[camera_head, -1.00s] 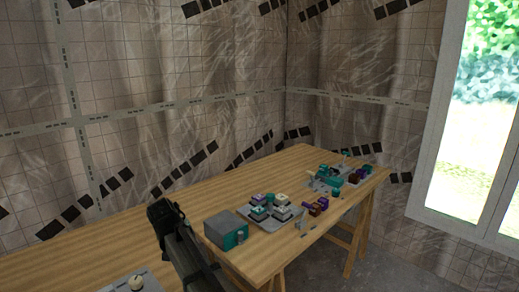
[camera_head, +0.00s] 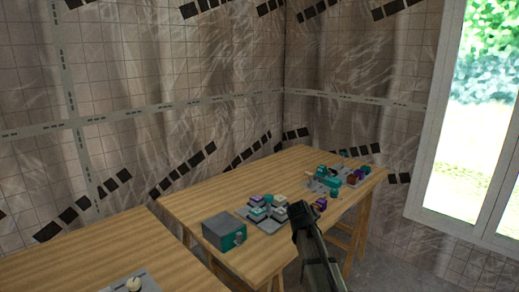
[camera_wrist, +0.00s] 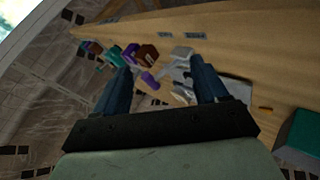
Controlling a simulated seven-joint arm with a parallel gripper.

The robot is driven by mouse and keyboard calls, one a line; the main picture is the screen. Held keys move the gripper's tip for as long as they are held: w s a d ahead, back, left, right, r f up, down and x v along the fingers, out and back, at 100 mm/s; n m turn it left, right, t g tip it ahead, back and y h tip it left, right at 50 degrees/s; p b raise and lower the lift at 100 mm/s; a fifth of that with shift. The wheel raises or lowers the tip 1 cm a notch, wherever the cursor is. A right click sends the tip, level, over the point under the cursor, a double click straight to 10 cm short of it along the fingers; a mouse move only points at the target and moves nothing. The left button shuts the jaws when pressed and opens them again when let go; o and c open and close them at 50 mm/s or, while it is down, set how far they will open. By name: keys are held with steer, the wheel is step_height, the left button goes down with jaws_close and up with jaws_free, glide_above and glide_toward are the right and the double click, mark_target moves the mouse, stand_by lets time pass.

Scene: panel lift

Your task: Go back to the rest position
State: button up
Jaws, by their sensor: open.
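My gripper (camera_head: 300,218) is over the front edge of the far wooden table in the head view, with my arm reaching up from the bottom of the picture. In the wrist view its two dark blue fingers (camera_wrist: 160,75) stand well apart with no object held between them. Beyond the fingers are purple and brown pieces (camera_wrist: 138,54) and a grey tray (camera_wrist: 236,88), partly hidden by the right finger.
The far table (camera_head: 190,200) carries a grey and teal box (camera_head: 224,233), a tray of blocks (camera_head: 250,219) and a cluster of teal, purple and brown parts (camera_head: 335,178). A nearer table (camera_head: 60,270) holds a grey plate with a pale knob. A window (camera_head: 480,120) is at right.

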steer(key=s+d+f+n+g+h, duration=0.1)
steer(key=s+d+f, duration=0.25)
steer(key=d, duration=0.45)
steer(key=s+d+f, duration=0.2)
steer(key=d+f, duration=0.3)
steer(key=d, duration=0.3)
steer(key=s+a+f+m+g+y, duration=0.2)
steer(key=s+a+f+g, duration=0.25)
steer(key=s+f, duration=1)
steer(key=s+a+f+m+g+y, duration=0.1)
steer(key=s+a+f+m+g, duration=0.15)
steer(key=s+a+f, duration=0.75)
steer(key=s+a+f+m+g, duration=0.1)
steer(key=s+f+g, duration=0.1)
steer(key=s+f, duration=0.3)
steer(key=s+a+f+m+g+y, duration=0.1)
steer(key=s+f, duration=0.5)
steer(key=s, duration=0.8)
steer(key=s+a+f+m+g+y, duration=0.1)
steer(key=s+f+g, duration=0.3)
steer(key=s, duration=0.6)
steer(key=shift+s+f, duration=0.25)
steer(key=shift+f, duration=0.4)
